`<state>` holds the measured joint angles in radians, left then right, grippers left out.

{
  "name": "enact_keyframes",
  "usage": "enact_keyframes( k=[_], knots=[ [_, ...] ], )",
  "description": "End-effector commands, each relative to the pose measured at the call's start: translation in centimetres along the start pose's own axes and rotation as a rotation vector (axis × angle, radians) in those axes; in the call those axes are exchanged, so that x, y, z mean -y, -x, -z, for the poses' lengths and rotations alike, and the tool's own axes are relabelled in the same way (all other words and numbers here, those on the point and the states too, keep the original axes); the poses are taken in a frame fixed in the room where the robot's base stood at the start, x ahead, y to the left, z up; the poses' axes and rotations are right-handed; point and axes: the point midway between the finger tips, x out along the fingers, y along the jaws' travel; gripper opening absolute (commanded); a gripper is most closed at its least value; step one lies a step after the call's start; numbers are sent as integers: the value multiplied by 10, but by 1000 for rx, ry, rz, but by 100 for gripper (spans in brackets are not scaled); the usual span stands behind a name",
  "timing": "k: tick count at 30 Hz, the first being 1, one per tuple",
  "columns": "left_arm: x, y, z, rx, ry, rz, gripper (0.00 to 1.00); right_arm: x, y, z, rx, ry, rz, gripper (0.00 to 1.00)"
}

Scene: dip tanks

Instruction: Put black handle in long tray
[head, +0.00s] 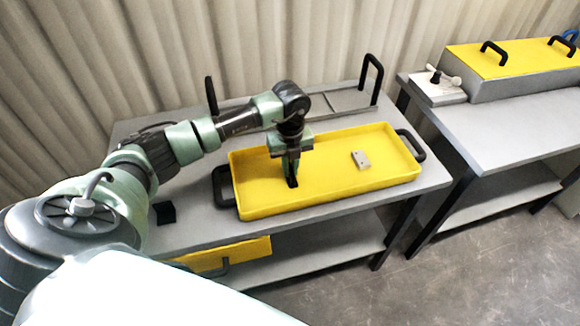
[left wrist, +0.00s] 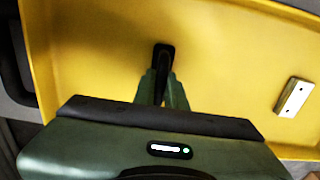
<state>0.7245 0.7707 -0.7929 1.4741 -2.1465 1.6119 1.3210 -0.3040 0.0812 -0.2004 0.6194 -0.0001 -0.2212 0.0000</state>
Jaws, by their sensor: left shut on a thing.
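The long tray (head: 330,194) is a yellow rectangular tray with black end handles, on the grey table. My left gripper (head: 292,176) points down inside the left half of the tray. It is shut on a black handle (left wrist: 164,56), which shows between the fingertips in the left wrist view. In the head view only a dark bit of the handle (head: 292,183) shows at the fingertips. The handle is close to the tray floor; I cannot tell whether it touches. My right gripper is not in view.
A small grey-beige block (head: 361,159) lies in the tray's right half, also in the left wrist view (left wrist: 294,97). A black piece (head: 166,213) lies at the table's left. A rack with upright black handles (head: 371,80) stands behind. Another table (head: 500,125) holds a yellow-lidded tank (head: 510,62).

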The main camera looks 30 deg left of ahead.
Motion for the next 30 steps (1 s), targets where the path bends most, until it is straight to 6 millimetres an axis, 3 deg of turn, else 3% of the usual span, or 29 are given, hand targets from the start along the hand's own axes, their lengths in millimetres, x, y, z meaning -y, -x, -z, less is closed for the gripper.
enact_keyframes(
  k=[1, 2, 3, 4, 17, 30],
  knots=[
    [0, -3, 0, 0, 0, 1, 0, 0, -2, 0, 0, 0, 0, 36],
    [0, -2, 0, 0, 0, 0, 20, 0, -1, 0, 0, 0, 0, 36],
    [0, -1, 0, 0, 0, 0, 32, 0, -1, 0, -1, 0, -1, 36],
    [0, -2, 0, 0, 0, 0, 34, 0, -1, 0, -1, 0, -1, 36],
    [0, 8, -1, 2, 1, 2, 34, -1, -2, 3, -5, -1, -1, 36],
    [1, 96, -1, 3, 1, 3, 34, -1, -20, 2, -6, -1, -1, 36]
  ],
)
